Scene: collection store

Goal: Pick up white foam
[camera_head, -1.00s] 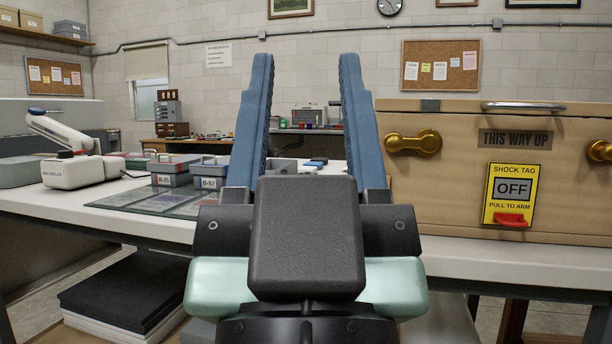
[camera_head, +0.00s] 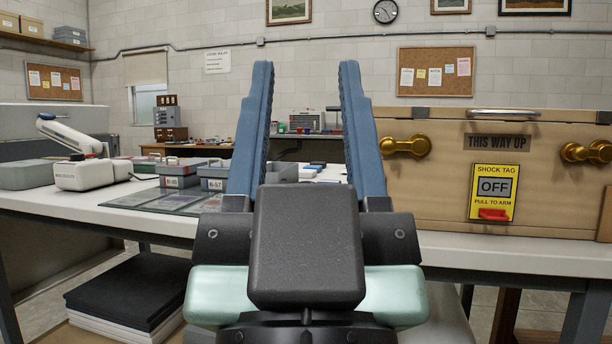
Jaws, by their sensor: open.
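My gripper (camera_head: 307,75) is in the middle of the view, with its two long blue fingers pointing up and spread well apart. Nothing is between the fingers but the background. A stack of flat white sheets (camera_head: 122,332) lies low at the left, under the table, with black sheets (camera_head: 130,288) on top. I cannot tell whether the white sheets are foam. No other white foam is clearly visible, and part of the table is hidden behind my gripper.
A white table (camera_head: 455,245) spans the view. A back bench (camera_head: 150,148) holds small items.

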